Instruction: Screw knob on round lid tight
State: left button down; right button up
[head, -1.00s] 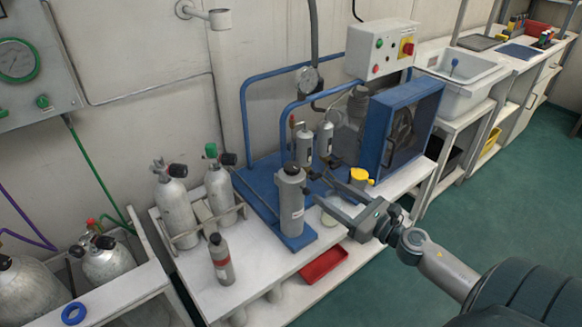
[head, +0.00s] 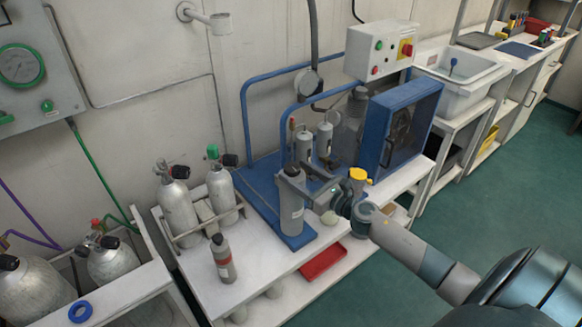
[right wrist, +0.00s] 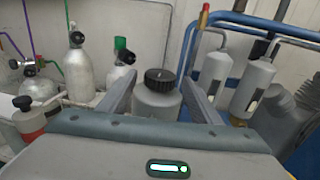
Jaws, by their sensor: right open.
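The grey upright canister (head: 291,212) stands on the blue base at the front of the compressor bench. In the right wrist view its round lid (right wrist: 158,92) carries a black ribbed knob (right wrist: 160,75). My right gripper (right wrist: 159,82) is open, with one finger on each side of the canister top and knob. I cannot tell whether the fingers touch it. My left gripper is not in view.
Two smaller grey cylinders (head: 324,138) stand behind the canister. Tall gas bottles (head: 174,200) stand to the left, with a small grey bottle (head: 223,260) in front. A red tray (head: 323,262) lies at the bench front. A blue fan housing (head: 412,118) is to the right.

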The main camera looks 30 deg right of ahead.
aim_at(298, 174)
jog(key=shift+w+a, duration=0.15)
jog(key=shift+w, duration=0.65)
jog(key=shift+w+a, duration=0.15)
jog(key=shift+w, duration=0.6)
jog(key=c, duration=1)
